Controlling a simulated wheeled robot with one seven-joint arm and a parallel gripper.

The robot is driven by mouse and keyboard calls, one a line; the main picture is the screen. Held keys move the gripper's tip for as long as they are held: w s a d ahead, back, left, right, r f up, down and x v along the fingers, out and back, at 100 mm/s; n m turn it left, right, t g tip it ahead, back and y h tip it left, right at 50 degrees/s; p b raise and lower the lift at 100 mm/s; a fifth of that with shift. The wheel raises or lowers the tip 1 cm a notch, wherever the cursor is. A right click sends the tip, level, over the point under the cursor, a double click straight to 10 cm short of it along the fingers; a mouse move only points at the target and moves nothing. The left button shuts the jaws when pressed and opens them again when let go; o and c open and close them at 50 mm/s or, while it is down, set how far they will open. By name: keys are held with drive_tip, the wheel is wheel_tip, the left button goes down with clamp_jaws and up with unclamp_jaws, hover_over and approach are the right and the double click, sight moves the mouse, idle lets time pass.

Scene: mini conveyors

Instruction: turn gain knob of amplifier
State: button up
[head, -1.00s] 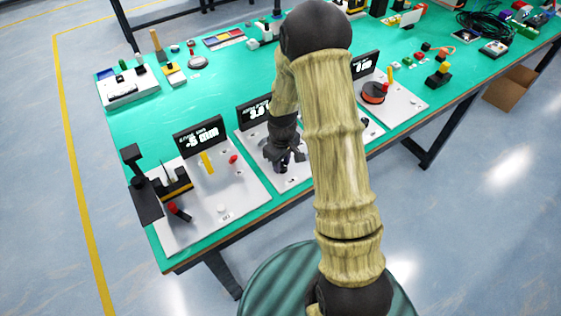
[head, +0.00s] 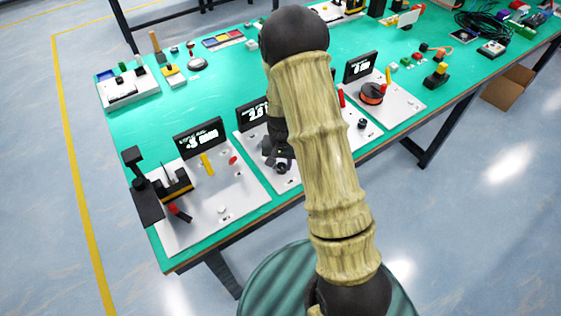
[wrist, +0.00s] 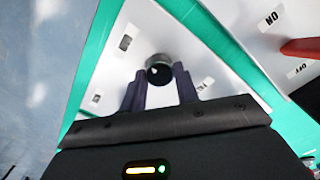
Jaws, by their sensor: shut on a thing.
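The amplifier is a white panel (head: 287,182) with a black display (head: 252,113), in the middle of the row on the green table. Its round dark knob (wrist: 159,69), with a silvery collar, shows in the wrist view. My gripper (wrist: 160,82) has its two dark fingers on either side of the knob and is shut on it. In the head view my gripper (head: 280,160) is low over the panel, and my arm hides part of the panel. The display's digits are too small to read surely.
A white panel (head: 232,190) with a black display, yellow stick and red-tipped lever (head: 178,211) stands on the left. Further panels stand on the right, one with an orange-and-black dial (head: 372,93). Small parts lie at the back. The green table's (head: 150,128) left part is partly bare.

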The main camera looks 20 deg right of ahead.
sight(282, 166)
drive_tip(key=m, duration=0.1)
drive_tip(key=m+p, duration=0.1)
drive_tip(key=m, duration=0.3)
drive_tip(key=shift+s+f, duration=0.15)
drive_tip(key=shift+s, duration=0.1)
drive_tip(key=shift+m, duration=0.3)
drive_tip(key=o, duration=1)
drive_tip(key=shift+c, duration=0.2)
drive_tip(key=shift+w, duration=0.1)
drive_tip(key=shift+w+r, duration=0.1)
drive_tip(key=shift+r, duration=0.55)
wheel_tip(282, 166, up, 16)
drive_tip(key=shift+r, duration=0.15)
